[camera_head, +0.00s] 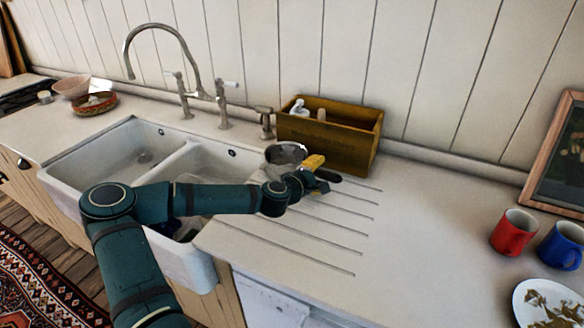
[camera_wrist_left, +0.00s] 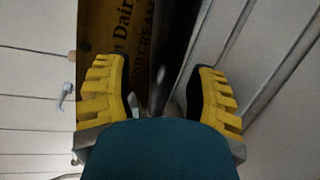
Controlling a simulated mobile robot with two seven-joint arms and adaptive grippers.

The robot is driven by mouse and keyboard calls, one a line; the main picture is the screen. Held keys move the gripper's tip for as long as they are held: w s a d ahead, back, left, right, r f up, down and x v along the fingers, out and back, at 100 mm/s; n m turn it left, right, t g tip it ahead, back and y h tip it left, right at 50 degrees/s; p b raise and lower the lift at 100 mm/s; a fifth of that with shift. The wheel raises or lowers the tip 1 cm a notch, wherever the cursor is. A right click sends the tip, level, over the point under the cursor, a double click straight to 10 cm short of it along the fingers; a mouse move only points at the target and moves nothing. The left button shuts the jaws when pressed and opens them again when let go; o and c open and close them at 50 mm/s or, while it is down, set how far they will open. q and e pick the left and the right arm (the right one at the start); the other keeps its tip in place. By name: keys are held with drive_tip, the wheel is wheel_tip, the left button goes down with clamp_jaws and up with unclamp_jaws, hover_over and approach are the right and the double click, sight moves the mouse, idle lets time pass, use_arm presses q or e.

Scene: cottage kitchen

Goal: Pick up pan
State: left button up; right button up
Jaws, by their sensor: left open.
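The pan (camera_head: 285,153) is a small dark, round thing with a paler rim on the drainboard, in front of the wooden box. My left arm's wrist partly hides it. A dark, handle-like end shows to its right. My left gripper (camera_head: 317,174), with yellow fingers, is over this handle. In the left wrist view, the gripper (camera_wrist_left: 162,88) is open, its two yellow fingers apart, with a dark bar (camera_wrist_left: 170,45), seemingly the handle, between them. I cannot tell whether the fingers touch it. My right gripper is not in view.
The wooden box (camera_head: 345,148) stands close behind the gripper; its lettered side (camera_wrist_left: 136,40) fills part of the wrist view. The sink (camera_head: 90,155) and tap (camera_head: 190,70) are left. A red mug (camera_head: 513,232), blue mug (camera_head: 562,246) and plate (camera_head: 524,300) stand right. The counter between is clear.

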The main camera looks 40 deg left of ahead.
use_arm(q)
clamp_jaws()
drive_tip(key=shift+r, duration=0.15)
